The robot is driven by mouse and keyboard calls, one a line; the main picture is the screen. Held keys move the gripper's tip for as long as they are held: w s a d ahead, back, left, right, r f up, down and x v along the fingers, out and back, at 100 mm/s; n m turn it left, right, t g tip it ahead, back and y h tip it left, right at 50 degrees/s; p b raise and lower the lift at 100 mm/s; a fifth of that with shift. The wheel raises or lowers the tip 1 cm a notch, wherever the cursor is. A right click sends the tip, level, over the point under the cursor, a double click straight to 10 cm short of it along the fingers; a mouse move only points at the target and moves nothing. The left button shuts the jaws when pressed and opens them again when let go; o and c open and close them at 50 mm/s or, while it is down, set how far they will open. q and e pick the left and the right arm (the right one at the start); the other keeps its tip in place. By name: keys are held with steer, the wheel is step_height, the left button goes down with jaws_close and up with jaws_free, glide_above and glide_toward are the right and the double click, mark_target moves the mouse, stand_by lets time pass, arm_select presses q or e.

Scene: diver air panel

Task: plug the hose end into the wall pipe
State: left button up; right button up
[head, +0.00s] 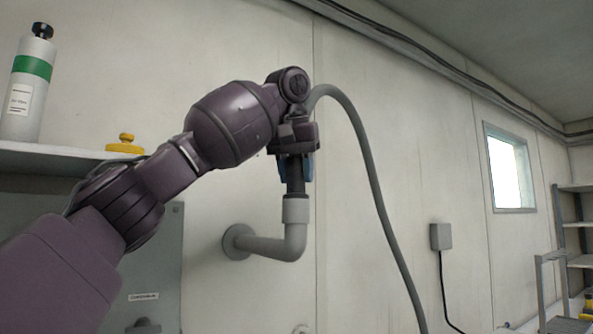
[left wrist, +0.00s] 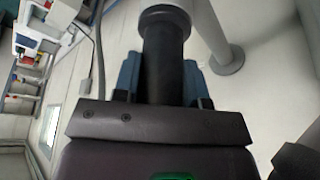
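My left gripper (head: 295,178) points down in front of the wall, its blue fingers shut on the dark, cylindrical hose end (head: 295,188). The grey hose (head: 366,152) arches out behind the gripper and hangs to the right. The wall pipe (head: 272,246) leaves a round flange and bends upward to a light collar directly below the hose end. The two look lined up in the head view; I cannot tell whether the hose end is inside the collar. In the left wrist view the hose end (left wrist: 165,55) stands between the fingers, with the pipe (left wrist: 212,35) behind it. My right gripper is not in view.
A shelf (head: 60,157) at left carries a grey cylinder with a green band (head: 31,90) and a yellow knob (head: 125,145). A grey panel (head: 150,270) is below. A wall box (head: 440,237) with a cable is right of the hose. A rack (head: 572,225) stands far right.

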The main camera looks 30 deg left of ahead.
mark_target(295, 156)
arm_select(q)
steer(key=o, duration=0.5)
steer(key=shift+r, duration=0.1)
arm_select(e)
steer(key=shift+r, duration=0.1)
arm_select(q)
steer(key=p+v, duration=0.1)
steer(key=v, duration=0.3)
steer(key=shift+r, duration=0.25)
steer(key=p+v, duration=0.2)
steer(key=v, duration=0.4)
steer(key=shift+s, duration=0.2)
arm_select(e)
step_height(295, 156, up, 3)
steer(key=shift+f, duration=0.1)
arm_select(q)
steer(key=shift+r, duration=0.1)
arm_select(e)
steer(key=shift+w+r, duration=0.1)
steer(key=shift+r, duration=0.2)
